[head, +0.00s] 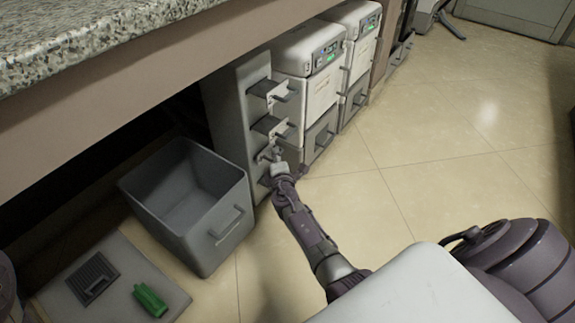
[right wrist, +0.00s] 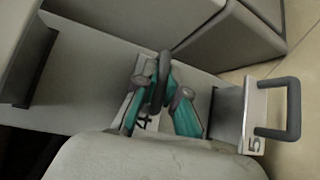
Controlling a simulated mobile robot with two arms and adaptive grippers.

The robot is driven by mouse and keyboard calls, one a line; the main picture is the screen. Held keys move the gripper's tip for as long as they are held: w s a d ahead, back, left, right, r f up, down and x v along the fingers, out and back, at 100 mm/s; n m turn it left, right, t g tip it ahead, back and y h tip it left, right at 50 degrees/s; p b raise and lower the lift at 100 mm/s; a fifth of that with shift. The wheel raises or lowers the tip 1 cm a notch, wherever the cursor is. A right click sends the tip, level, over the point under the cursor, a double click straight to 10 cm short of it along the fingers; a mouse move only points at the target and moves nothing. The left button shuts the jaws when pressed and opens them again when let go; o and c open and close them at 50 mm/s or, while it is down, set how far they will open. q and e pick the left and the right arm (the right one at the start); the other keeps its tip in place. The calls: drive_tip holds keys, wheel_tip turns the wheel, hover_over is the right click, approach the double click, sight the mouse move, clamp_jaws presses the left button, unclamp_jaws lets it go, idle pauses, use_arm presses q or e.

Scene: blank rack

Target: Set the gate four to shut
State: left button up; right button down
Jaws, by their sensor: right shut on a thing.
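The rack (head: 227,98) is a tall grey panel under the counter, with gates stacked down its front. My right gripper (head: 270,158) is at one of the lower gates. In the right wrist view its teal fingers (right wrist: 160,108) are shut on the dark handle (right wrist: 158,88) of gate four (right wrist: 143,124), whose plate shows a "4". The fingers partly cover this plate, and I cannot tell how far it stands out. Gate five (right wrist: 254,122), marked "5", stands out from the panel beside it. My left gripper is not in view.
Two upper gates (head: 268,88) stick out above my gripper. An open grey bin (head: 207,232) stands left of the rack. A flat panel (head: 122,262) with a green object (head: 150,300) lies in front. White machines (head: 310,85) stand to the right. The tiled floor (head: 430,150) is clear.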

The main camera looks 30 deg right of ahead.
drive_tip(key=shift+w+a+r, duration=0.1)
drive_tip(key=shift+w+a, duration=0.15)
drive_tip(key=shift+w, duration=0.25)
drive_tip(key=c, duration=1.5)
unclamp_jaws()
drive_tip(key=shift+w, duration=0.1)
drive_tip(key=shift+a, duration=0.1)
drive_tip(key=f+v, duration=0.1)
drive_tip(key=v, duration=0.6)
drive_tip(key=shift+s+r, duration=0.3)
drive_tip(key=shift+r, duration=0.1)
